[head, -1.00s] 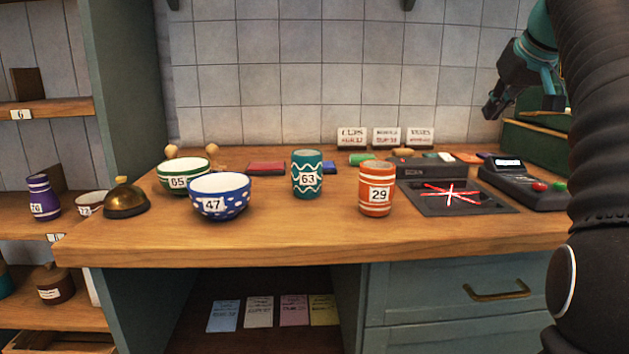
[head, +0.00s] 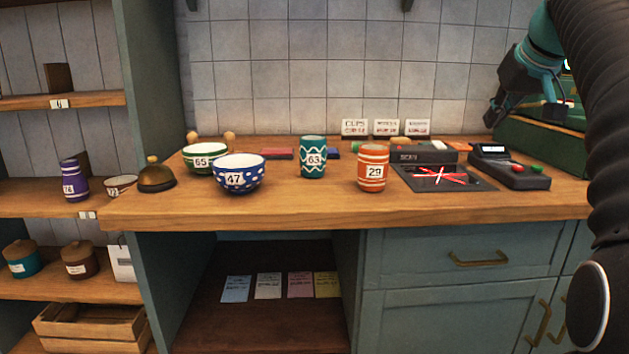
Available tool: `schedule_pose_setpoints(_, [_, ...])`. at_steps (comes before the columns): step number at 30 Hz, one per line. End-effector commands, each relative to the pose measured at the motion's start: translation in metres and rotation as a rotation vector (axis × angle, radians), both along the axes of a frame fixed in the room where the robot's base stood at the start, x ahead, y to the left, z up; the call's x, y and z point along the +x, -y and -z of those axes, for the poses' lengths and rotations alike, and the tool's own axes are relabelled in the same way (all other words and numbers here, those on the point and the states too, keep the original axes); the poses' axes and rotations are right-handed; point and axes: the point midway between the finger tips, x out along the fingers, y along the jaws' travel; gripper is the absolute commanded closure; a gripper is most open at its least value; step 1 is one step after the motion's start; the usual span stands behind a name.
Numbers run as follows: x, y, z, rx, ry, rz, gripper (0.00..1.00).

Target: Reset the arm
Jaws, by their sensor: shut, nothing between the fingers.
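My gripper (head: 494,119) is at the upper right of the head view, at the end of my dark arm with its teal wrist. It is shut and holds nothing. It hangs in the air above the back right of the wooden counter (head: 300,212), pointing down and to the left. No cup or bowl is near its fingertips. Part of my arm runs down the right edge and hides what is behind it.
On the counter stand a green bowl (head: 204,158), blue bowl (head: 238,174), teal cup (head: 313,157), orange cup (head: 373,167), brass bell (head: 156,177), black scan pad (head: 408,175) with a red cross, and card terminal (head: 510,168). A green box (head: 540,140) is close to my gripper. Shelves are left.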

Motion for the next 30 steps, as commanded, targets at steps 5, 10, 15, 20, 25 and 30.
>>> schedule_pose_setpoints(5, [-0.015, -0.021, 0.016, 0.01, -0.02, 0.011, 1.0])
schedule_pose_setpoints(10, [-0.039, -0.048, 0.044, 0.02, -0.049, 0.025, 1.0])
schedule_pose_setpoints(15, [-0.078, -0.082, 0.089, 0.024, -0.083, 0.039, 1.0])
schedule_pose_setpoints(20, [-0.12, -0.109, 0.141, 0.021, -0.116, 0.046, 1.0])
schedule_pose_setpoints(25, [-0.168, -0.133, 0.204, 0.011, -0.147, 0.045, 1.0])
schedule_pose_setpoints(30, [-0.217, -0.149, 0.27, -0.004, -0.173, 0.038, 1.0])
